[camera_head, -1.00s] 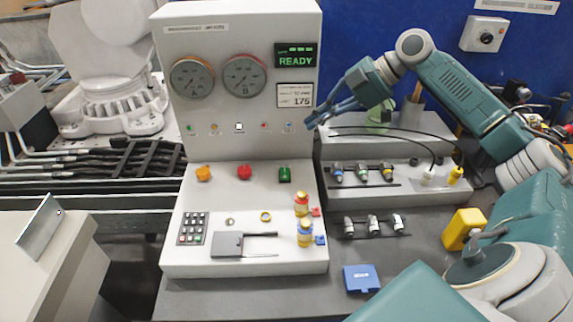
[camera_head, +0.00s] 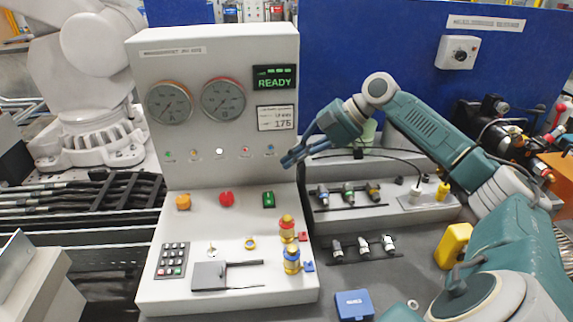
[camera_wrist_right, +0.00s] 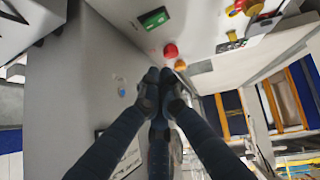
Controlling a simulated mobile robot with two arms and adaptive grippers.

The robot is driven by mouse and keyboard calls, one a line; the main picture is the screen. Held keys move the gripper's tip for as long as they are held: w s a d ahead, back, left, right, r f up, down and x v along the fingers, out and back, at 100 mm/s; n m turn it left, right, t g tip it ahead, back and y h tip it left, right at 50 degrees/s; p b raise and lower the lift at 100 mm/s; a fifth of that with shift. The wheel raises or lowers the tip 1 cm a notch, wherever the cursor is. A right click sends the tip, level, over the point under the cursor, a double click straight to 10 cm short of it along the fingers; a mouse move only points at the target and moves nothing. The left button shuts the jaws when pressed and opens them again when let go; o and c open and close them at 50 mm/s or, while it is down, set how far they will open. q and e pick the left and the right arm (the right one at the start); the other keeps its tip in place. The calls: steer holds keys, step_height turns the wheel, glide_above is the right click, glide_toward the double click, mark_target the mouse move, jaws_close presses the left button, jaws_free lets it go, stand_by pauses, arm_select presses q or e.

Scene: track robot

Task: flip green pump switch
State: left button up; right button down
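The green switch (camera_head: 268,200) is a small green block in a dark frame on the grey console (camera_head: 225,150). It is the rightmost in a row, right of a red knob (camera_head: 226,199) and an orange knob (camera_head: 183,202). It also shows near the top of the right wrist view (camera_wrist_right: 154,19). My right gripper (camera_head: 286,160) is above and slightly right of the switch in the head view, apart from it, at the console's right edge. In the right wrist view its fingertips (camera_wrist_right: 160,82) are together with nothing between them. My left gripper is not in view.
Red and yellow stacked pieces (camera_head: 287,228) and yellow and blue ones (camera_head: 291,261) stand on the console's lower right. A keypad (camera_head: 172,260) is at its lower left. Connector racks (camera_head: 349,193) and a yellow block (camera_head: 453,245) lie to the right. The display (camera_head: 275,77) reads READY.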

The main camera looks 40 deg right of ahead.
steer(key=p, duration=0.3)
glide_above(270, 195)
steer(key=f, duration=0.2)
steer(key=s+f, duration=0.1)
steer(key=f, duration=0.1)
steer(key=shift+a+f, duration=0.15)
steer(key=shift+f, duration=0.2)
steer(key=f, duration=0.3)
steer(key=shift+w+f+p, duration=0.3)
steer(key=shift+w+f, duration=0.05)
steer(key=shift+w, duration=0.05)
steer(key=shift+f, duration=0.55)
steer(key=shift+w, duration=0.1)
